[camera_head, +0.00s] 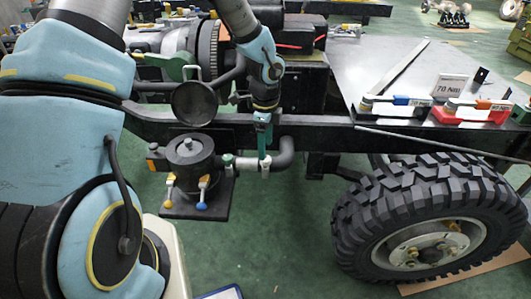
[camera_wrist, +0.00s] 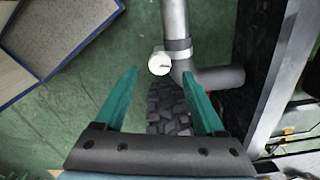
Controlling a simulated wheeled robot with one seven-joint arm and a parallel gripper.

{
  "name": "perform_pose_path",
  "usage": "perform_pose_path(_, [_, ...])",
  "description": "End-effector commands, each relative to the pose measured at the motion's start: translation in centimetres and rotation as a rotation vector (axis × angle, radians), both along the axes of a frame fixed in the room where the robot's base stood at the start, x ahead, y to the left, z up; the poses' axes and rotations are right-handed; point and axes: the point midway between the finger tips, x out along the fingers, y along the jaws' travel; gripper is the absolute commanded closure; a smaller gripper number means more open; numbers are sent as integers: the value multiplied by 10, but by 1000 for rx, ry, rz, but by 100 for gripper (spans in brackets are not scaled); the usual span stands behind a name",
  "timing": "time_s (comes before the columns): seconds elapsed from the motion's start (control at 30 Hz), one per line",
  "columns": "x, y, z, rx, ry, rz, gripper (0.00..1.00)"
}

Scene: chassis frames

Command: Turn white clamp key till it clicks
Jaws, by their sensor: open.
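The white clamp key (camera_wrist: 159,64) is a small round white knob with a dark mark on its face. It sits beside a light band on the grey pipe (camera_wrist: 173,18), close to the bend. In the wrist view my gripper (camera_wrist: 160,73) is open, with its two green fingers apart and the key showing between their tips. I cannot tell whether a finger touches it. In the head view my gripper (camera_head: 263,150) points down at the white clamp area (camera_head: 248,163) on the pipe, beside the dark pipe elbow (camera_head: 286,152); the fingers partly hide the key there.
A dark chassis rail (camera_head: 330,133) runs just behind the pipe. A black pot (camera_head: 190,155) with yellow and blue levers stands left of it. A large tyre (camera_head: 430,220) is at right. A metal table (camera_head: 400,75) holds torque wrenches. Green floor lies below.

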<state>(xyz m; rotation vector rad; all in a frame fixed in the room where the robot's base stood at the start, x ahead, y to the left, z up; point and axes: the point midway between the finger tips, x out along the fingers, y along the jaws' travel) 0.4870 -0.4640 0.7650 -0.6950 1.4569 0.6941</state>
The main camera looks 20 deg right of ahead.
Motion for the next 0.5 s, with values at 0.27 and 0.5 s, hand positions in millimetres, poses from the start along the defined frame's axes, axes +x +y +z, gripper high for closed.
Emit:
perform_pose_path(0.27, [1, 0, 51, -2, -2, 2, 29])
perform_pose_path(0.5, [0, 0, 65, -1, 0, 1, 29])
